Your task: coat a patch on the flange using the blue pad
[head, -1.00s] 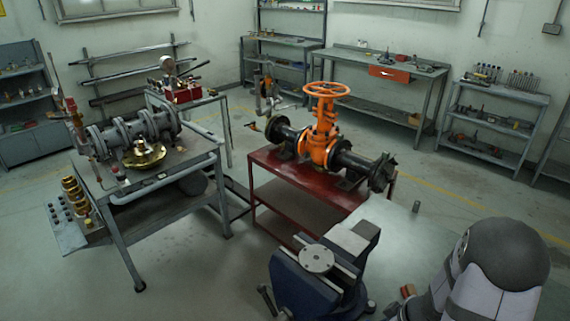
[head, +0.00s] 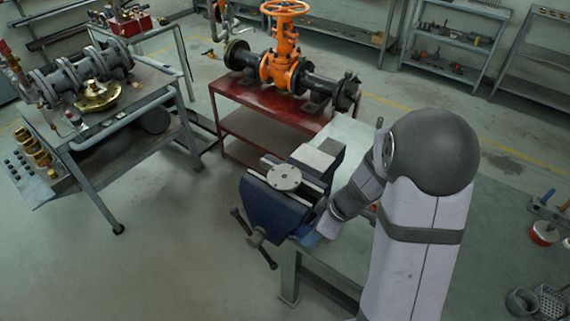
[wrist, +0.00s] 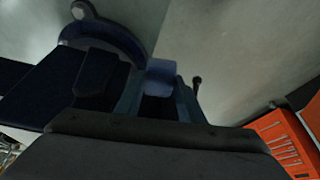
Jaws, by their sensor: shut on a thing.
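A round grey flange (head: 284,177) with small holes lies flat on top of the blue vise (head: 272,208). In the wrist view my gripper (wrist: 157,92) is shut on the blue pad (wrist: 160,72), whose pale blue end shows between the two fingers. In the head view a bit of the blue pad (head: 309,239) shows low beside the vise's right side. The pad is apart from the flange and below its level. My forearm hides most of the gripper in the head view. The dark blue vise body (wrist: 100,75) is close on the left in the wrist view.
The vise stands at the corner of a grey bench (head: 335,262). Behind it is a red table (head: 235,105) with an orange gate valve (head: 285,70). A pipe rig table stands left. A red can (head: 543,234) is at far right. Air above the flange is clear.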

